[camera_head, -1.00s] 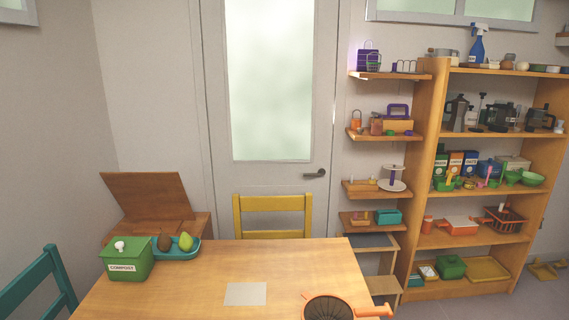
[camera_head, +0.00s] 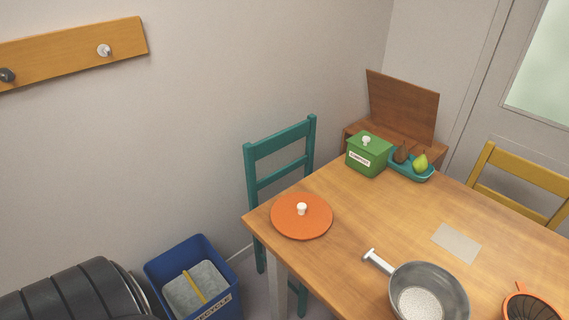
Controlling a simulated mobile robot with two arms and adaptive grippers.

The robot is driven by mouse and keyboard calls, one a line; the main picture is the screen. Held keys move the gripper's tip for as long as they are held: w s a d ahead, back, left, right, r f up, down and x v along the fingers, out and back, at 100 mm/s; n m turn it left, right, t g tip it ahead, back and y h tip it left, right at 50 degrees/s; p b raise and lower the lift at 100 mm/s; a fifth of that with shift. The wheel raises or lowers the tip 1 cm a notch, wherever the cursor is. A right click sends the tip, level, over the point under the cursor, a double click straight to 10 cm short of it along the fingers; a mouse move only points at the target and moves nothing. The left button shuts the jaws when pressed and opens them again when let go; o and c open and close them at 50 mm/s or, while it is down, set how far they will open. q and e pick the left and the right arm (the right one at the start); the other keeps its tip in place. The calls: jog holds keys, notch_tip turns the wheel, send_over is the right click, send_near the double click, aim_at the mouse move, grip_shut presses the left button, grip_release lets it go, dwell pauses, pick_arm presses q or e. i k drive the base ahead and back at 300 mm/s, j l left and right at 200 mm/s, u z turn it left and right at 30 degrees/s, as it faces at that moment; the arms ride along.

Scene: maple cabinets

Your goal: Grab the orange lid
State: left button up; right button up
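The orange lid (camera_head: 284,222) is a flat round disc with a white knob (camera_head: 301,209) on top. It lies on the wooden table (camera_head: 345,212) near the left corner, knob up, with nothing on it. Neither of my grippers shows in the head view.
A grey pan (camera_head: 452,290) with a white handle and an orange-rimmed basket (camera_head: 535,306) sit on the table. A green compost box (camera_head: 369,160) and a teal tray (camera_head: 411,174) with fruit stand at the back. A teal chair (camera_head: 279,144) and a blue recycle bin (camera_head: 226,302) are beside the table.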

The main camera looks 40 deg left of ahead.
aim_at(300, 215)
jog(key=u, duration=1.05)
jog(key=i+j+z, duration=0.15)
jog(key=j, duration=0.25)
jog(key=i+l, duration=0.05)
jog(key=i, duration=0.05)
